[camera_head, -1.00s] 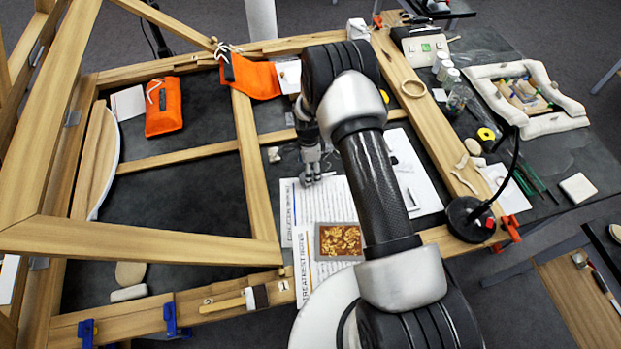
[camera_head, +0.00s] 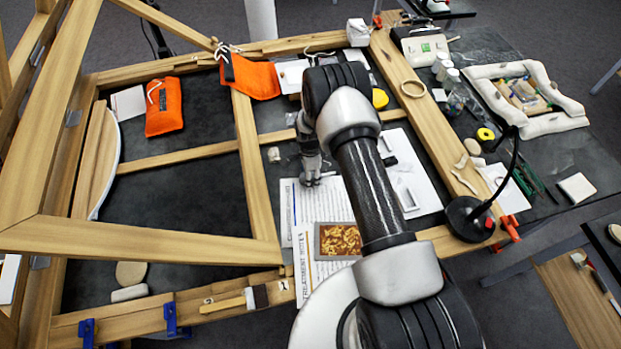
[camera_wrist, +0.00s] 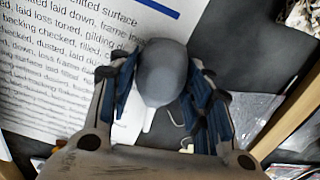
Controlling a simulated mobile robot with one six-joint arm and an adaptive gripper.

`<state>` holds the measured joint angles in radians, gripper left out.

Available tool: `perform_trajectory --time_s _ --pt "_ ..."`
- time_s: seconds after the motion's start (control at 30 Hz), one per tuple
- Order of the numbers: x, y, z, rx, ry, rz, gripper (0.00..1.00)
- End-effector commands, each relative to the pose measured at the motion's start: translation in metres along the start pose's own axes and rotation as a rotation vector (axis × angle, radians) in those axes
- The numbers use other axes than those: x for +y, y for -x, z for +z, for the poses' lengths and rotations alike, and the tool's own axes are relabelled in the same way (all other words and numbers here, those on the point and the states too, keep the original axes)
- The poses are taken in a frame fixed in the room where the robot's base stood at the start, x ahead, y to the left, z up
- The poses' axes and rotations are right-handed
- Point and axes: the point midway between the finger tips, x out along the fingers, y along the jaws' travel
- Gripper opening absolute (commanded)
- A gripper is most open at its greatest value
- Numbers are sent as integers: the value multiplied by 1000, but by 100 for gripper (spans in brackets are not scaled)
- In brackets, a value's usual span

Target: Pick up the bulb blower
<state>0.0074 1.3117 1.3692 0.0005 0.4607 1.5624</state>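The bulb blower (camera_wrist: 162,72) is a smooth dark grey bulb with a pale narrow piece below it in the wrist view. It sits between the two blue-padded fingers of my gripper (camera_wrist: 160,88). The pads lie close along both sides of the bulb; whether they press on it is not clear. In the head view my gripper (camera_head: 311,178) points down at the upper part of the printed sheets (camera_head: 325,204). The bulb is not distinct there, being small and partly hidden by the fingers.
A wooden frame (camera_head: 254,180) with crossbars surrounds the work area. A gilt fragment (camera_head: 340,240) lies on the sheets, below my gripper. A white tray (camera_head: 408,195) is to the right, partly behind my arm. Orange pouches (camera_head: 163,107) lie at the left. A black lamp (camera_head: 468,218) stands right.

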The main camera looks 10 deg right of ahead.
Motion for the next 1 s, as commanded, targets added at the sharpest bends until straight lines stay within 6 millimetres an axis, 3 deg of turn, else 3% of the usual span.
perform_trajectory --time_s 0.4,0.67,0.87,1.0 --pt "0 0 0 0 0 0 15" --pt "-1 3 0 0 0 -1 13" --pt "-1 23 0 0 0 -3 13" --pt "-2 58 0 0 0 -6 13"
